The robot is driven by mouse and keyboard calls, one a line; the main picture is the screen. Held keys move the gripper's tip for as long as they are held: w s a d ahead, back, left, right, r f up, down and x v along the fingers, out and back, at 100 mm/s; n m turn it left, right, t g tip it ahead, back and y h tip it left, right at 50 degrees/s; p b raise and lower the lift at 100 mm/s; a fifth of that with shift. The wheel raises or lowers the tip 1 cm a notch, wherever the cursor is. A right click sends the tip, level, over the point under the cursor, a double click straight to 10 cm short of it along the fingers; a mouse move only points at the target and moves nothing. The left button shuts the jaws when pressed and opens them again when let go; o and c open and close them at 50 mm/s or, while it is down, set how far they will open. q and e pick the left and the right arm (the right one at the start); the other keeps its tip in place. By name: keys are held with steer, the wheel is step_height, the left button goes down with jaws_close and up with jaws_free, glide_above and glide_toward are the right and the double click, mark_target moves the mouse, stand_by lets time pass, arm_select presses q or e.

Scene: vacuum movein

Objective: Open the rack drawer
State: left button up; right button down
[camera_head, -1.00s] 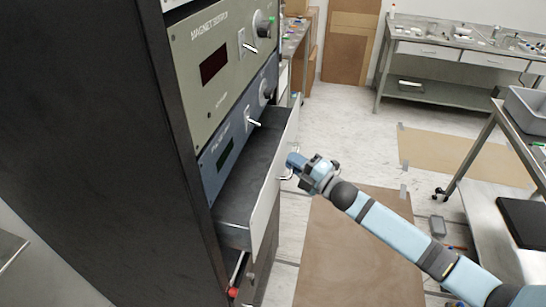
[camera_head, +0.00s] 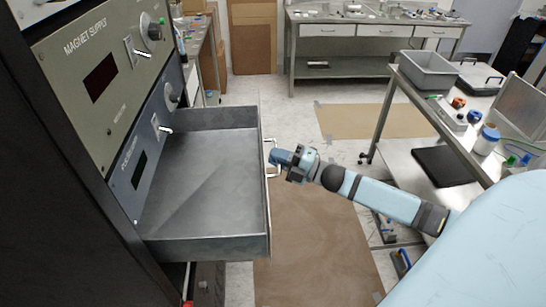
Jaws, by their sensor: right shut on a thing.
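The rack drawer (camera_head: 200,185) is a grey metal tray pulled out to the right from the black rack (camera_head: 60,200). Its inside is visible and looks empty. Its front panel faces right and carries a pale handle (camera_head: 272,145). My right gripper (camera_head: 274,157) is at the front panel, shut on the handle. My light blue right arm reaches in from the right. My left gripper is not in view.
Olive and blue panels with knobs and switches, one a magnet supply panel (camera_head: 100,75), sit above the drawer. A steel cart (camera_head: 440,125) with a grey bin (camera_head: 428,70) stands at right. A workbench (camera_head: 370,30) is at the back. Brown sheets (camera_head: 310,240) lie on the open floor.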

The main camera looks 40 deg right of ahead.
steer(key=c, duration=1.3)
jaws_free()
steer(key=shift+o, duration=0.2)
steer(key=b+v, duration=0.2)
steer(key=v, duration=1.1)
steer(key=shift+s+d, duration=0.25)
steer(key=shift+s, duration=0.05)
steer(key=shift+f, duration=0.15)
